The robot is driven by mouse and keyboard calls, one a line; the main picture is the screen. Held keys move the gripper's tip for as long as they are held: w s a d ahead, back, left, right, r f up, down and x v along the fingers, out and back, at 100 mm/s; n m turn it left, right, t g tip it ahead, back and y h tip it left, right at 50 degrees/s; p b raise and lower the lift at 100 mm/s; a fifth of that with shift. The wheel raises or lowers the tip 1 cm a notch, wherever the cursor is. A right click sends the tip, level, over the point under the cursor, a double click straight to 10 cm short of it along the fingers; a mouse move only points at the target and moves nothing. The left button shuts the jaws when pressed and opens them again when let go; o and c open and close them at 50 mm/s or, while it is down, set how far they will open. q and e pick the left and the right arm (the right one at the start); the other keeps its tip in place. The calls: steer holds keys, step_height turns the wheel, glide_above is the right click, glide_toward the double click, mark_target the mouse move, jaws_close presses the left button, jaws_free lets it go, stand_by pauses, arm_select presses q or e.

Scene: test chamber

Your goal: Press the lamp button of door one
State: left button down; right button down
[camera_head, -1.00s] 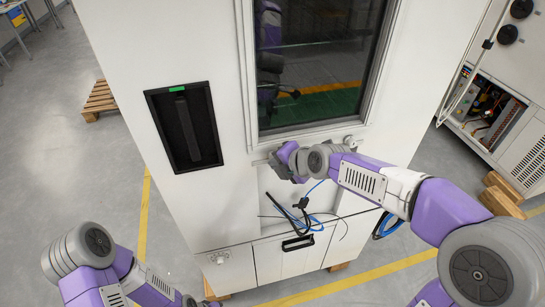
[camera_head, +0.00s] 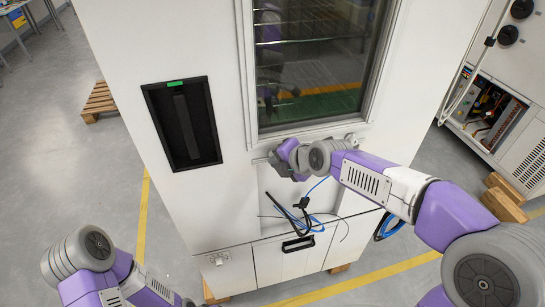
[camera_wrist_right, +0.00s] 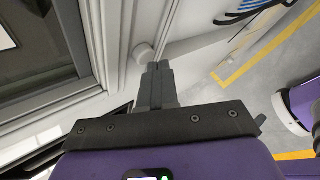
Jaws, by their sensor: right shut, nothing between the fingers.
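A black recessed handle (camera_head: 184,125) with a green label is left of the window. Blue and black cables (camera_head: 302,208) hang below my right wrist. An open equipment cabinet (camera_head: 495,110) stands at the right.

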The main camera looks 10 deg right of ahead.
steer(key=s+b, duration=0.2)
steer(key=s, duration=0.4)
steer(key=shift+d, duration=0.15)
stand_by(0.3)
step_height(320, 180, down, 27)
steer(key=s+a+m+g, duration=0.2)
steer(key=m+g, duration=0.2)
steer(key=m, duration=1)
steer(key=s+a+f+m+g, duration=0.2)
steer(key=s+f+m+g, duration=0.2)
steer(key=s+f+m, duration=1)
step_height(320, 180, down, 4)
steer(key=shift+s+a+f+b, duration=0.15)
steer(key=shift+s+b, duration=0.25)
steer(key=shift+s, duration=0.65)
